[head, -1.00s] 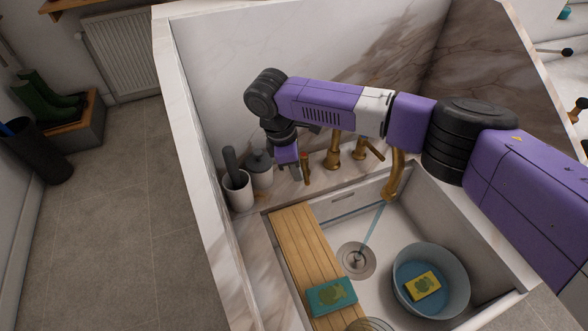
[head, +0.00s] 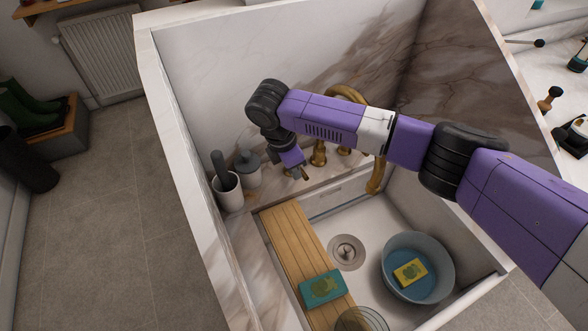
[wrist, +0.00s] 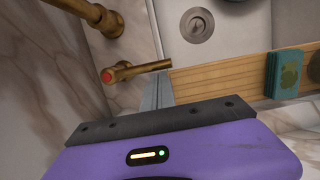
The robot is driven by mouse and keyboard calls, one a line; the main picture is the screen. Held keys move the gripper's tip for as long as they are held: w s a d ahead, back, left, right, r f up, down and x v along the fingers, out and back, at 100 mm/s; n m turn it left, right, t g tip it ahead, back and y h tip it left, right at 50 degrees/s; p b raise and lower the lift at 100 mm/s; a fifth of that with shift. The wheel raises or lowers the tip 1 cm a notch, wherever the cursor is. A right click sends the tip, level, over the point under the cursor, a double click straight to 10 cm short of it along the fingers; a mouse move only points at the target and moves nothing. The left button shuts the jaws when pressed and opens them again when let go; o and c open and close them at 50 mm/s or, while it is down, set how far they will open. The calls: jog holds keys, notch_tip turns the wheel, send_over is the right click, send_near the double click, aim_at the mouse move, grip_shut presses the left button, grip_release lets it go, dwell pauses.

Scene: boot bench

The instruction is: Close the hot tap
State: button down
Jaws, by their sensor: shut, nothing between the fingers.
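The hot tap is a brass lever handle with a red dot (wrist: 108,76) on its hub. In the wrist view its lever points right, toward the sink. My gripper (wrist: 158,92) is shut and empty, its fingers close beside the lever's end; I cannot tell if they touch. In the head view my gripper (head: 296,171) is low at the back ledge, partly hidden by my wrist. The curved brass spout (head: 374,178) hangs over the sink, partly behind my arm. No water stream shows below it, and the drain (head: 346,252) is in plain view.
A grey-blue basin (head: 446,283) holds a yellow packet (head: 410,272). A white cup (head: 228,191) and a lidded jar (head: 248,170) stand left of my gripper.

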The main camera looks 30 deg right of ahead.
jog(key=a+r, duration=0.6)
jog(key=r, duration=0.4)
jog(key=shift+r, duration=0.25)
jog(key=shift+a, duration=0.1)
